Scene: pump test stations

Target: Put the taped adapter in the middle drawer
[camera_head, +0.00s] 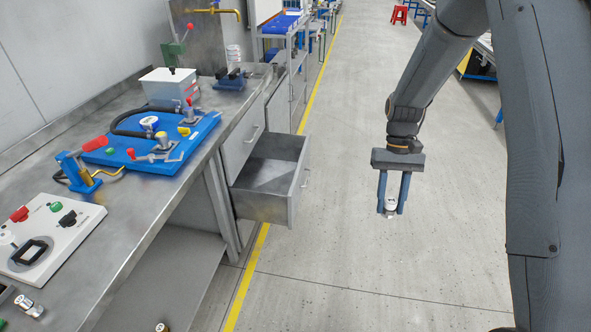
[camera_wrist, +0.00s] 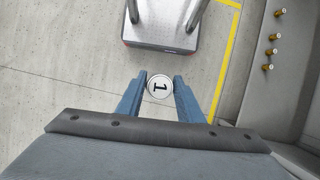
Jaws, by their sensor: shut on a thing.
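The adapter (camera_head: 390,206) is a small, light-coloured round piece held between the fingertips of my gripper (camera_head: 391,208). In the wrist view its round white top (camera_wrist: 159,86) shows a black "1", and my gripper (camera_wrist: 160,88) is shut on it from both sides. Its sides and any tape around them are mostly hidden. My gripper points down over open floor, to the right of the bench. The middle drawer (camera_head: 297,190) is pulled out from the bench, below a closed drawer (camera_head: 243,145). Its visible inside looks empty, and my gripper is apart from it, to its right.
The metal bench (camera_head: 150,222) on the left carries a blue pump plate (camera_head: 190,150), a white control box (camera_head: 62,240) and a loose fitting (camera_head: 29,305). Several brass fittings (camera_wrist: 269,52) stand at the right of the wrist view.

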